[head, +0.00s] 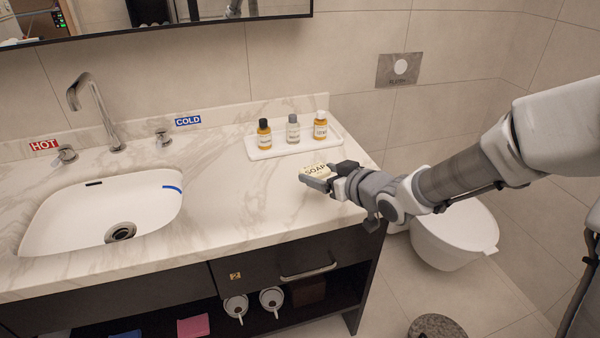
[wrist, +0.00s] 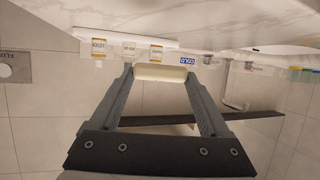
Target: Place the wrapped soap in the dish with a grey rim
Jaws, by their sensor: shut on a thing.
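The wrapped soap (head: 316,170) is a small cream block with "SOAP" lettering, near the right end of the marble counter. My gripper (head: 328,178) is shut on it, with a dark finger on either side. In the wrist view the soap (wrist: 162,73) sits between the two fingertips (wrist: 160,80), its far side hidden. It appears to be above the counter, but I cannot tell the gap. I cannot make out a dish with a grey rim in either view.
A white tray (head: 262,154) with three small bottles stands behind the soap. The sink (head: 60,215), tap (head: 90,110) and two handles are at the left. The counter (head: 225,205) between sink and gripper is clear. A toilet (head: 455,235) stands at the right.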

